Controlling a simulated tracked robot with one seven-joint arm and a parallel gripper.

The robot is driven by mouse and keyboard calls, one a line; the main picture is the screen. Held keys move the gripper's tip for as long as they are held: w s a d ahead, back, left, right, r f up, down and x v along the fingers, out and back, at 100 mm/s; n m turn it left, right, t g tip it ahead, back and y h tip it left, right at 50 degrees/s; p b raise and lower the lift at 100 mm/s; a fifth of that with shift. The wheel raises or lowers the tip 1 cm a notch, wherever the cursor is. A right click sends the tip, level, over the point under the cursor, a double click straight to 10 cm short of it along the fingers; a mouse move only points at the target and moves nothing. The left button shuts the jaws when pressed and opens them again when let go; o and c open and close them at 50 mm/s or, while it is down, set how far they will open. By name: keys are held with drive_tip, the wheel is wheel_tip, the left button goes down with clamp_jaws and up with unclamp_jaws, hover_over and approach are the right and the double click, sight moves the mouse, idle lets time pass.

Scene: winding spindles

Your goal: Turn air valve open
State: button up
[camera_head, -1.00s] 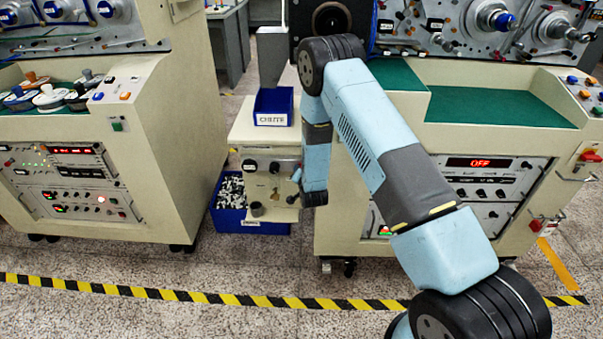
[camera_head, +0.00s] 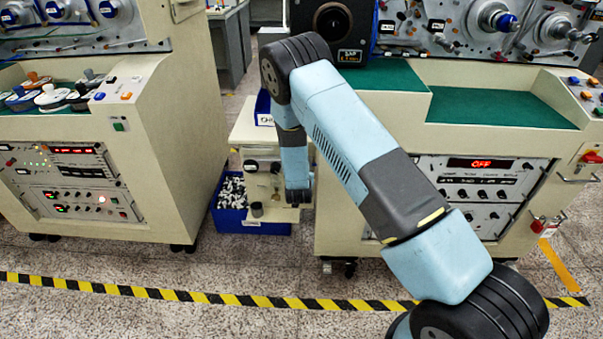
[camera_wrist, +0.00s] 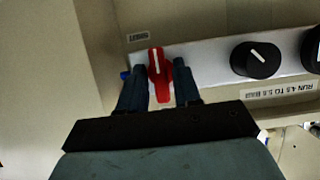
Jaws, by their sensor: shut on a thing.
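The air valve's red handle (camera_wrist: 157,82) shows in the wrist view on a pale strip of the panel. It has a white line along it and stands nearly upright in the picture. My gripper (camera_wrist: 160,76) has one dark finger on each side of it and is shut on it. A small label (camera_wrist: 138,36) sits just above the handle, too blurred to read surely. In the head view my arm hides the handle and the gripper, in front of the small cream cabinet (camera_head: 246,150).
A black knob (camera_wrist: 255,60) sits right of the handle, above a "RUN 4.5 TO 5.5 BAR" label (camera_wrist: 279,91). A blue bin (camera_head: 232,218) of small pale pieces stands on the floor below the cabinet. Large machines flank it. Striped floor tape (camera_head: 170,294) runs in front.

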drive_tip(key=shift+s+a+f, duration=0.1)
drive_tip(key=shift+s+f, duration=0.05)
drive_tip(key=o, duration=0.7)
drive_tip(key=shift+c, duration=0.2)
drive_tip(key=shift+o, duration=0.4)
drive_tip(key=v, duration=1.3)
drive_tip(key=shift+s+r, duration=0.2)
